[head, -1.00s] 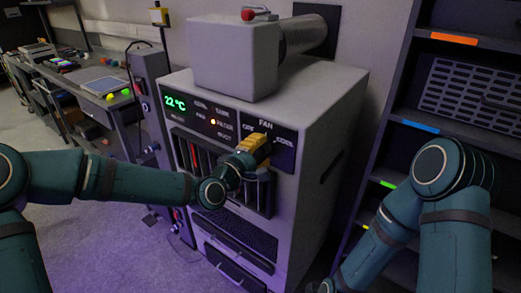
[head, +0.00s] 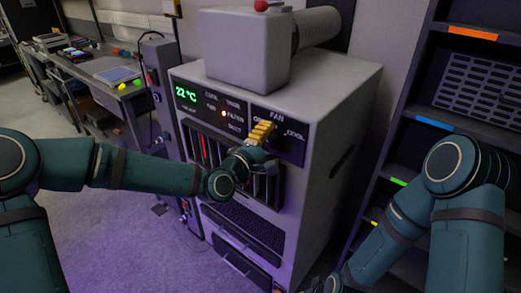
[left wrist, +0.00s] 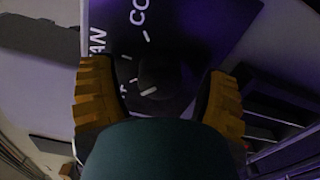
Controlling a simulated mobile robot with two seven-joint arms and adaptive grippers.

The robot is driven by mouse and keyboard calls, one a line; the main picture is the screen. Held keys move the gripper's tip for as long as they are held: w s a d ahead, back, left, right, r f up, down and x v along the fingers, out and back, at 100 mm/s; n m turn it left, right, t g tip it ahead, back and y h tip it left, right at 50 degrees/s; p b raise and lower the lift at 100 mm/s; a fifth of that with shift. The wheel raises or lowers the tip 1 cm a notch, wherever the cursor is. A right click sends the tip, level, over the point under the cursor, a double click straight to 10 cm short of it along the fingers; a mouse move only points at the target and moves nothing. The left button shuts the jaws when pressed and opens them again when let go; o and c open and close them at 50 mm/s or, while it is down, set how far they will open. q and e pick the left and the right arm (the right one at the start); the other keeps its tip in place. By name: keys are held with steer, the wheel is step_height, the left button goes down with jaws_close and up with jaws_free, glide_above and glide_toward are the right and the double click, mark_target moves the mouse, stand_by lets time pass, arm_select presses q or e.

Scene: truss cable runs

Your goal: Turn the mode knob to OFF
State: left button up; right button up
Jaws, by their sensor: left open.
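The grey cabinet's dark FAN panel (head: 290,142) carries the knob. In the left wrist view, the dark round knob (left wrist: 165,72) faces me between my fingers, with white tick marks and partly cut-off lettering around it. A short white line shows near its lower edge; I cannot tell which setting it points to. My left gripper (head: 262,132) is in front of the panel and hides most of the knob in the head view. Its yellow fingers are open, one on each side of the knob (left wrist: 158,88); contact cannot be seen.
The cabinet (head: 325,130) has a green temperature display (head: 187,94) and dark slots below the panel. A grey box with a red button (head: 261,5) sits on top. A dark shelf rack (head: 425,121) stands at the right, a workbench (head: 110,80) at the left.

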arm_select(q)
steer(key=v, duration=1.1)
steer(key=shift+s+a, duration=0.15)
steer(key=shift+s, duration=0.1)
steer(key=s+d+f+m+g+y, duration=0.1)
steer(key=s+f+m+g+y, duration=0.2)
steer(key=f, duration=0.8)
steer(key=s+f+m+g, duration=0.2)
steer(key=f+g, duration=0.2)
steer(key=f, duration=0.7)
steer(key=s+a+f+m+g+y, duration=0.3)
steer(key=s+f+m+g, duration=0.3)
steer(key=s+f, duration=0.5)
step_height(320, 180, down, 3)
steer(key=shift+s+a+r+y, duration=0.25)
steer(key=shift+a+y, duration=0.15)
steer(key=shift+a, duration=0.2)
